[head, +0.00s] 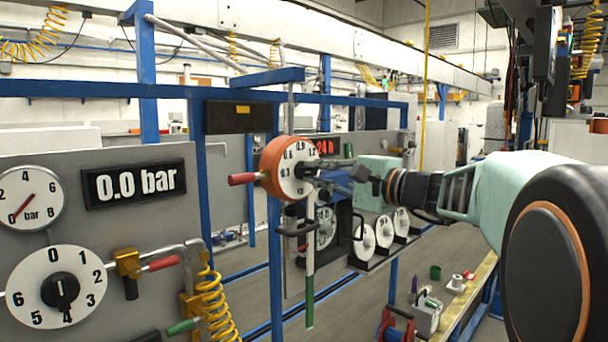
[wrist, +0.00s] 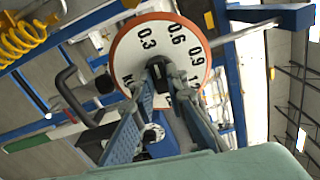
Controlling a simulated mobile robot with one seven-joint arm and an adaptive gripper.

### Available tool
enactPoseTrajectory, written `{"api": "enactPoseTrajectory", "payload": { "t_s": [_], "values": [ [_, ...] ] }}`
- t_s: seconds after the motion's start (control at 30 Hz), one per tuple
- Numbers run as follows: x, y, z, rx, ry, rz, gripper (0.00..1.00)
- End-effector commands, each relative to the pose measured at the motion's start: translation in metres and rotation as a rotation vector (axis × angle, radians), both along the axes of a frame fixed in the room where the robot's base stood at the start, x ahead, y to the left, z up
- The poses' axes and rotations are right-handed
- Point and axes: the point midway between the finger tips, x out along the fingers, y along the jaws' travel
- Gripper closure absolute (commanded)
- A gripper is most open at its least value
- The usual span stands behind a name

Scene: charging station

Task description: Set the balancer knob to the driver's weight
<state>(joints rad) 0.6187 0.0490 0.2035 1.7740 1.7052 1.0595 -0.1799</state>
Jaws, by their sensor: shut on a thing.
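The balancer (head: 272,160) is an orange drum with a white dial face (head: 296,182), hung from a blue arm. In the wrist view the dial (wrist: 130,58) reads 0.3, 0.6, 0.9 and a partly covered number, with part of a unit mark at lower left. The black knob (wrist: 158,72) is at the dial's centre. My gripper (head: 318,172) reaches in from the right and is shut on the knob; its two fingers (wrist: 158,88) lie on either side of it. The fingers cover part of the dial, and I cannot tell which number the knob points to.
A red handle (head: 243,179) sticks out left of the balancer, and a black hook handle (head: 293,229) is below it. A red-lit display (head: 326,146) behind is partly hidden. Round white discs (head: 384,233) stand on a rack at lower right. A panel with a 0.0 bar display (head: 135,184) is at left.

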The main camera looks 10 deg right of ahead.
Motion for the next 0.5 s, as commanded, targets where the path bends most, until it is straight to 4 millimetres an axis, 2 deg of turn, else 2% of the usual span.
{"api": "enactPoseTrajectory", "payload": {
  "t_s": [0.5],
  "values": [
    [-0.0001, 0.0003, 0.0005, 0.338, 0.246, 0.0, 1.0]
  ]
}}
